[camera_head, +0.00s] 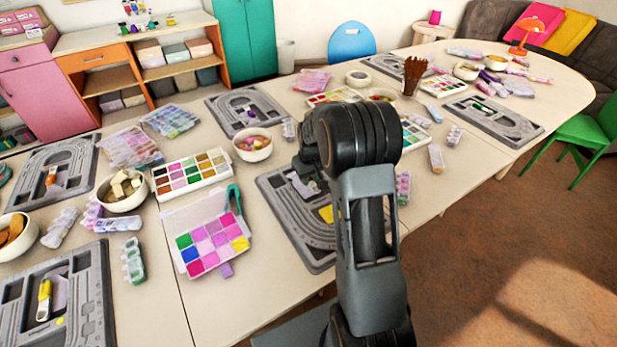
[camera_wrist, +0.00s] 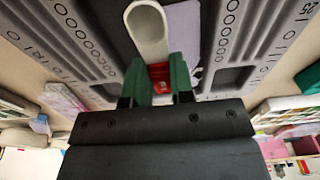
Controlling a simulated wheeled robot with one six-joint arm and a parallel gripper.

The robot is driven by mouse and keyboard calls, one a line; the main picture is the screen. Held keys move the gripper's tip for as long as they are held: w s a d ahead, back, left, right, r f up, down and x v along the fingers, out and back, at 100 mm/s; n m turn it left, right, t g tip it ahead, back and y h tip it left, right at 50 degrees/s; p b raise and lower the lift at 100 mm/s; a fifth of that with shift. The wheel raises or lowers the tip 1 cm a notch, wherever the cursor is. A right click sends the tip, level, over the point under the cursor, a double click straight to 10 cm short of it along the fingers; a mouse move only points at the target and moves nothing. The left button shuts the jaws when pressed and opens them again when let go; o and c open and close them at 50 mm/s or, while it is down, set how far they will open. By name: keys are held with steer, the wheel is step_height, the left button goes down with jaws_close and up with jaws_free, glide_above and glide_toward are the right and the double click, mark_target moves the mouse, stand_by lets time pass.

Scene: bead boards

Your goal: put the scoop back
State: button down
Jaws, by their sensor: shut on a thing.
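A scoop (camera_wrist: 148,32) with a pale, rounded end and a red part shows in the wrist view. My gripper (camera_wrist: 161,78) has its green fingers shut on the red part, and the pale end points away from me over the grey bead board (camera_wrist: 205,20). I cannot tell whether the scoop touches the board. In the head view this bead board (camera_head: 283,228) lies at the table's front edge, partly hidden by my arm. A lilac piece (camera_wrist: 183,25) lies on the board beside the scoop. The scoop cannot be made out in the head view.
An open bead box (camera_head: 208,240) and a paint-like bead tray (camera_head: 190,173) stand left of the board. A bowl of beads (camera_head: 253,144) is behind it. Other bead boards (camera_head: 62,320) lie around the crowded table. Little tabletop is free nearby.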

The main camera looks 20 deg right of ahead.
steer(key=shift+f, duration=0.15)
steer(key=shift+f+b, duration=0.4)
steer(key=c, duration=1)
jaws_free()
steer(key=shift+r, duration=0.15)
